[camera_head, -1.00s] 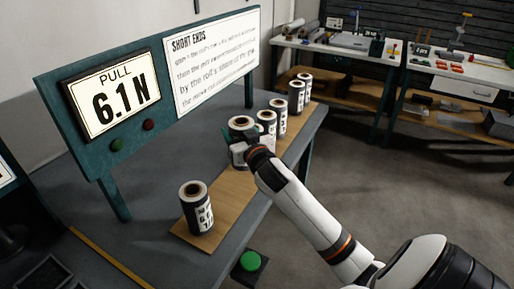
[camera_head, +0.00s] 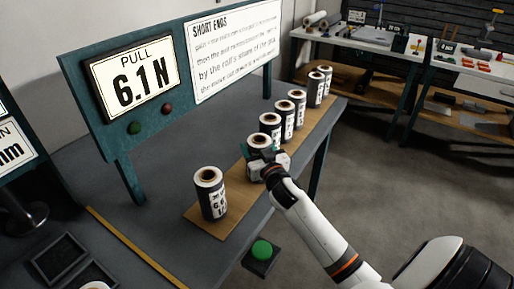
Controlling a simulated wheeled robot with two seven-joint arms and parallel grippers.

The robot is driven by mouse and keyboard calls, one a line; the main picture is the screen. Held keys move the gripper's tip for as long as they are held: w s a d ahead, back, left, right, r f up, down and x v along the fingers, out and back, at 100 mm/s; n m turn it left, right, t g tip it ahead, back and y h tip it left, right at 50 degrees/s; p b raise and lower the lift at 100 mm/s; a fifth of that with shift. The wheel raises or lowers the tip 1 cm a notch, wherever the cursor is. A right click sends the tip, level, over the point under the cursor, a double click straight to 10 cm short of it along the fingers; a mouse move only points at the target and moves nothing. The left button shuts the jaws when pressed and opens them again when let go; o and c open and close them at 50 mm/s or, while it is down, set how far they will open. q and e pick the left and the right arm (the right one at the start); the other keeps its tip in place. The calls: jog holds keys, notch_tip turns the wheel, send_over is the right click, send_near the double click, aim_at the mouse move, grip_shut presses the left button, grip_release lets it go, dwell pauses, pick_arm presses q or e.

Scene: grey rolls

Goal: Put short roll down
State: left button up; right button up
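The short roll (camera_head: 260,142) is grey with a brown core and stands upright over the wooden board (camera_head: 232,205). My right gripper (camera_head: 264,163) is around its lower part, fingers on its sides, and hides its base. I cannot tell whether its base touches the board. A labelled roll (camera_head: 209,193) stands alone at the board's near end. Another labelled roll (camera_head: 270,127) is just behind the held one, with several more in a row toward the far end. My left gripper is not in view.
A sign board with a "PULL 6.1 N" display (camera_head: 133,82) stands along the left of the grey table (camera_head: 160,190). A green button (camera_head: 262,250) is beside the table's near right edge. Dark trays (camera_head: 62,262) lie at lower left. Workbenches stand at the back.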

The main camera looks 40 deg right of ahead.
jog(key=o, duration=1.1)
jog(key=v, duration=1.2)
jog(key=shift+a+r+b, duration=0.1)
jog(key=shift+b, duration=0.25)
